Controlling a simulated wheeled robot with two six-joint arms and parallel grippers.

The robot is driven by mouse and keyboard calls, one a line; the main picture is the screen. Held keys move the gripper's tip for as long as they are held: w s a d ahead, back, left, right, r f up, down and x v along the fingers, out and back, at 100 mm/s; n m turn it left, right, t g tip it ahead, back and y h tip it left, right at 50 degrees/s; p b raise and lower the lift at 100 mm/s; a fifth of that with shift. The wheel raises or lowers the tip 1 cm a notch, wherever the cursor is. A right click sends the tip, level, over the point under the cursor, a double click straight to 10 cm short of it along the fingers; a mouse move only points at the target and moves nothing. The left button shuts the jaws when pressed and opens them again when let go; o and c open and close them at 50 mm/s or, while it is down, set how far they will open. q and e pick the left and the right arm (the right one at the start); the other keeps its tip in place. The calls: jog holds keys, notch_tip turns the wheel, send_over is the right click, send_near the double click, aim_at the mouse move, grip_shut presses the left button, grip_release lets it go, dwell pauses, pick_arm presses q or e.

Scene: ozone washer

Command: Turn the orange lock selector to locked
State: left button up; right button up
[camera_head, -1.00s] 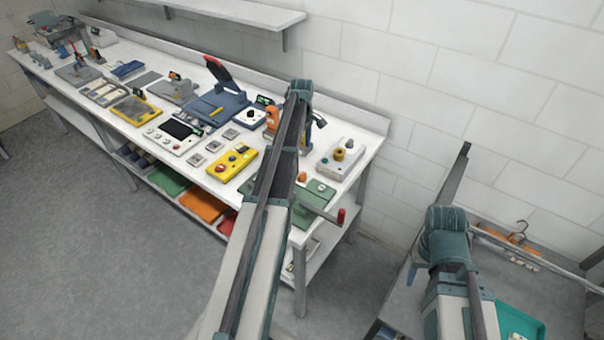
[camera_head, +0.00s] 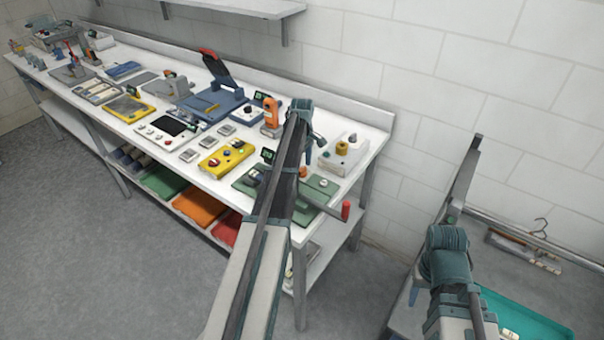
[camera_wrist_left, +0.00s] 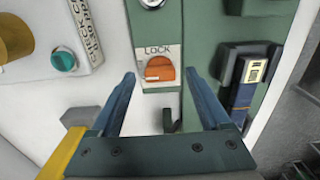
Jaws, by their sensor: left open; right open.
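The orange lock selector (camera_wrist_left: 160,69) sits below a "LOCK" label on a green panel (camera_wrist_left: 207,25) in the left wrist view. A small orange spot on the green panel in the head view (camera_head: 303,172) appears to be it. My left gripper (camera_wrist_left: 160,76) is open, its two blue fingers on either side of the selector in the picture, with nothing held. I cannot tell whether the fingertips touch the panel. In the head view my left gripper (camera_head: 309,154) is partly hidden by its arm. My right gripper (camera_head: 413,295) is low at the right, away from the workbench.
A white box with a brass-coloured knob (camera_head: 343,148) stands beside the green panel. A red-ended handle (camera_head: 346,210) juts past the bench front. A yellow box (camera_head: 228,156) and several devices crowd the white workbench (camera_head: 187,170). A teal tray (camera_head: 525,320) lies at lower right.

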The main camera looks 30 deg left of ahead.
pick_arm(q)
jog(key=shift+f, duration=0.3)
pick_arm(e)
jog(key=shift+f, duration=0.25)
pick_arm(q)
grip_shut()
